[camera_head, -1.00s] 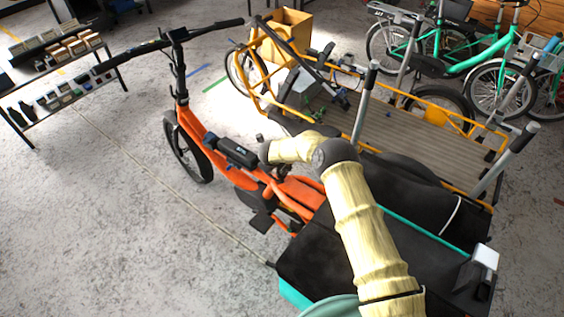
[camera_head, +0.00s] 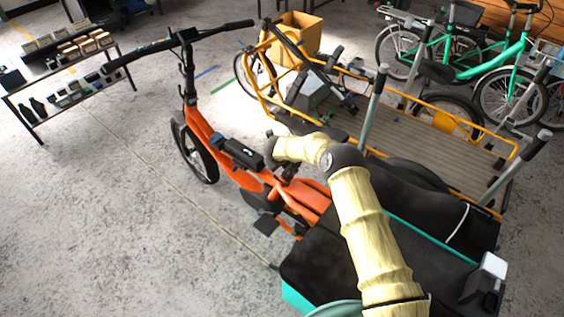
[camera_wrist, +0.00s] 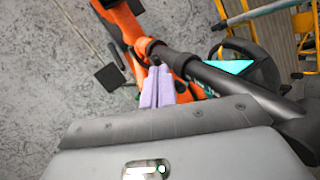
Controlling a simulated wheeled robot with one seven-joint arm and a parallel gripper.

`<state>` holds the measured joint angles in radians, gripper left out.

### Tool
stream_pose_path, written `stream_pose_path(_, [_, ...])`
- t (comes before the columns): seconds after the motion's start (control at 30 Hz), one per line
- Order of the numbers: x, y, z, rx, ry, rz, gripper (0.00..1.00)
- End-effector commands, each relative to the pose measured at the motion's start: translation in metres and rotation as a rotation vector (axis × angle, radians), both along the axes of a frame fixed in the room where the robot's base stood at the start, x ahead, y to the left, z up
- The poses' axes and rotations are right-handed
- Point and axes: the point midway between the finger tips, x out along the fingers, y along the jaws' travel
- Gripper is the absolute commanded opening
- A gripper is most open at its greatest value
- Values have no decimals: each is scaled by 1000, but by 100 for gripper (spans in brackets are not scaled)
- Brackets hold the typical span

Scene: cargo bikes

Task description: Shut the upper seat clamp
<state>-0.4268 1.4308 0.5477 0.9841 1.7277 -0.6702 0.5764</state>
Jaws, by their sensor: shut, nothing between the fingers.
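The orange cargo bike (camera_head: 308,197) stands in front of me in the head view. In the wrist view its orange frame (camera_wrist: 120,22) runs down behind a dark tube (camera_wrist: 225,82) that looks like the seat post. My gripper (camera_wrist: 158,70) shows there as two light purple fingers, shut together and empty, with tips close to the collar. I cannot tell whether they touch it or whether the clamp is open. In the head view my arm hides the fingers and the clamp.
A yellow cargo bike with a slatted bed (camera_head: 420,140) stands close on the right. A black cargo box (camera_head: 335,260) with teal edges is at the front. Green bikes (camera_head: 490,58) stand behind.

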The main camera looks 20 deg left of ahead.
Motion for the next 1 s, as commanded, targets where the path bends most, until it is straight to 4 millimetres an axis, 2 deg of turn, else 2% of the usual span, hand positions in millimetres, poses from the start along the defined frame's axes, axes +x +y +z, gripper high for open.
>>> stream_pose_path(0.3, [5,-12,-4,0,1,-1,0])
stream_pose_path(0.67, [7,-16,-4,-6,0,-4,0])
stream_pose_path(0.87, [0,-12,7,-5,0,-2,0])
stream_pose_path(1.0, [-11,-7,24,0,-1,0,0])
